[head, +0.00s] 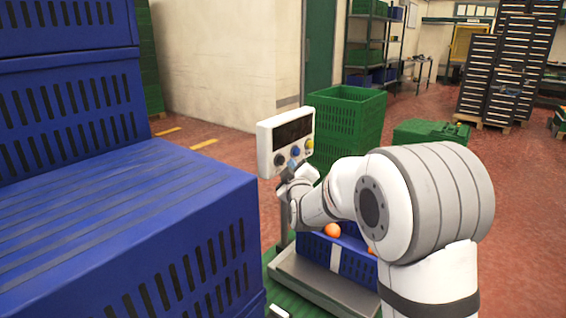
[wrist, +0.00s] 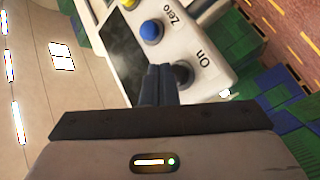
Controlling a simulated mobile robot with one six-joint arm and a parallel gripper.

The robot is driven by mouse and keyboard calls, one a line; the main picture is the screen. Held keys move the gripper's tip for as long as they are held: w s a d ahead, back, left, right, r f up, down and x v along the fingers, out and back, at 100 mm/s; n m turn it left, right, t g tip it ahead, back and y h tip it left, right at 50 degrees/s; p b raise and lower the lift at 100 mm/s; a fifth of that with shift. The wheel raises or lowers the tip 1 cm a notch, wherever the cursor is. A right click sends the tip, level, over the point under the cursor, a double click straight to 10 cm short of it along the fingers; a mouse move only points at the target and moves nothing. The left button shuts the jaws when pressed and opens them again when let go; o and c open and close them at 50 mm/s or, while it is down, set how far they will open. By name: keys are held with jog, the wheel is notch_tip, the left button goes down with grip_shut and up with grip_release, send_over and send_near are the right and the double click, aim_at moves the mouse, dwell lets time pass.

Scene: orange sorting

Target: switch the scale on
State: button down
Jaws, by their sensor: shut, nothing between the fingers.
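The scale's white control head (head: 285,142) stands on a post, its display dark. Its face carries a black button (head: 280,160), a blue button (head: 296,152) and a yellow button (head: 310,144). In the wrist view, the black button (wrist: 183,73) sits beside the label "On" and the blue button (wrist: 151,31) beside "Zero". My gripper (wrist: 160,72) is shut and empty, its fingertips right at the black button and partly covering it. I cannot tell whether they touch it. The head view shows my gripper (head: 294,167) just below the control head.
The scale's platform (head: 315,290) bears a blue crate (head: 358,262) with oranges (head: 332,230). Large blue crates (head: 130,220) are stacked close on the left. Green crates (head: 348,125) stand behind the scale. Red floor (head: 225,150) is open between the wall and the scale.

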jog(key=shift+w+a+b, duration=0.25)
jog(key=shift+a+b, duration=0.05)
jog(key=shift+a, duration=0.05)
jog(key=shift+w+a, duration=0.3)
jog(key=shift+a, duration=0.2)
dwell(0.8)
dwell(0.4)
jog(key=shift+s+d+b, duration=0.55)
jog(key=shift+d+b, duration=0.2)
jog(key=shift+d, duration=0.05)
jog(key=s+d+b, duration=0.1)
jog(key=s+d, duration=0.1)
jog(key=d+b, duration=0.1)
jog(key=d, duration=0.1)
jog(key=shift+s+d+b, duration=0.1)
jog(key=shift+s+b, duration=0.25)
jog(key=shift+s, duration=0.05)
